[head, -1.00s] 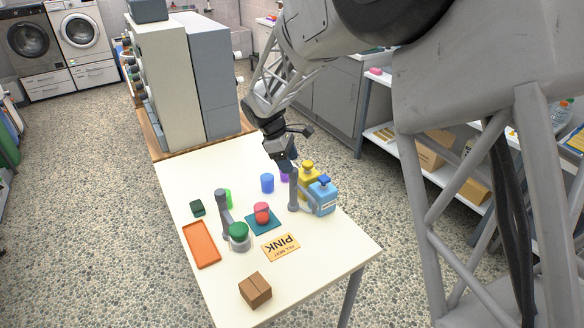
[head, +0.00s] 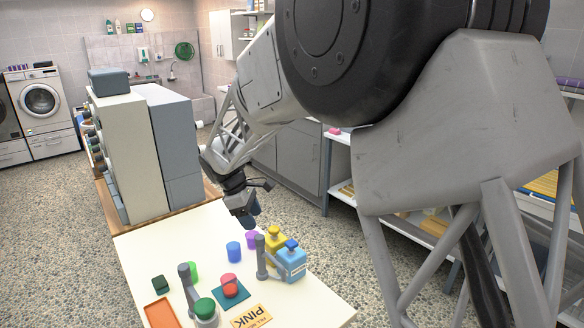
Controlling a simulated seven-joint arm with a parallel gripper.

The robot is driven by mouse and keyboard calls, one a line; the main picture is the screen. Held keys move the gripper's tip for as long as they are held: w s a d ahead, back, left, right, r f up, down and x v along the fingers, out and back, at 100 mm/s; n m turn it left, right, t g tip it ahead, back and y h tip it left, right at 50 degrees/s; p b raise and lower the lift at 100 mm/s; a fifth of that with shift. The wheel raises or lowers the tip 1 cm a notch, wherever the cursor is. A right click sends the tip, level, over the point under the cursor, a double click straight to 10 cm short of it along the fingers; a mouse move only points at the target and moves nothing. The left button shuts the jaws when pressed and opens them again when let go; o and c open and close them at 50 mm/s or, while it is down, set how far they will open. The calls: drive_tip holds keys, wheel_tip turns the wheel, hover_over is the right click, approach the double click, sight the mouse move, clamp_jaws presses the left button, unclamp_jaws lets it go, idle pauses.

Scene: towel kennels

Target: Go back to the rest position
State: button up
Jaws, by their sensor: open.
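My gripper (head: 251,216) hangs above the far right part of the cream table (head: 150,245), over the area behind the yellow bottle (head: 274,240). It points down, and I see nothing held in it. Its fingers are small and dark in this view. A blue cup (head: 233,251) and a purple cup (head: 252,239) stand below and near it. A red cup (head: 229,282) stands on a teal square mat (head: 236,298). A blue bottle (head: 292,264) stands beside the yellow one.
A grey stand (head: 262,258) rises near the bottles. Tall grey cabinets (head: 171,145) stand behind the table.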

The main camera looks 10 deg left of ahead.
drive_tip(key=s+d+r+m+y, duration=0.1)
drive_tip(key=s+d+r+m, duration=0.3)
drive_tip(key=d, duration=0.4)
drive_tip(key=s+d+r+m+y, duration=0.1)
drive_tip(key=s+d+r+m, duration=0.1)
drive_tip(key=s+d+r, duration=0.5)
drive_tip(key=s+d+m+y, duration=0.1)
drive_tip(key=s+d+m, duration=0.25)
drive_tip(key=d, duration=0.65)
drive_tip(key=s+d+m+t, duration=0.1)
drive_tip(key=s+d+m, duration=0.1)
drive_tip(key=s+d, duration=0.2)
drive_tip(key=s+d+f+m+y, duration=0.1)
drive_tip(key=s+d+m, duration=0.2)
drive_tip(key=s, duration=0.8)
drive_tip(key=s+d+m+t, duration=0.1)
drive_tip(key=s+d+m, duration=0.2)
drive_tip(key=s+d, duration=0.2)
drive_tip(key=shift+s+d+f+t, duration=0.2)
drive_tip(key=shift+s+d+t, duration=0.15)
drive_tip(key=shift+s, duration=0.8)
drive_tip(key=shift+m, duration=0.25)
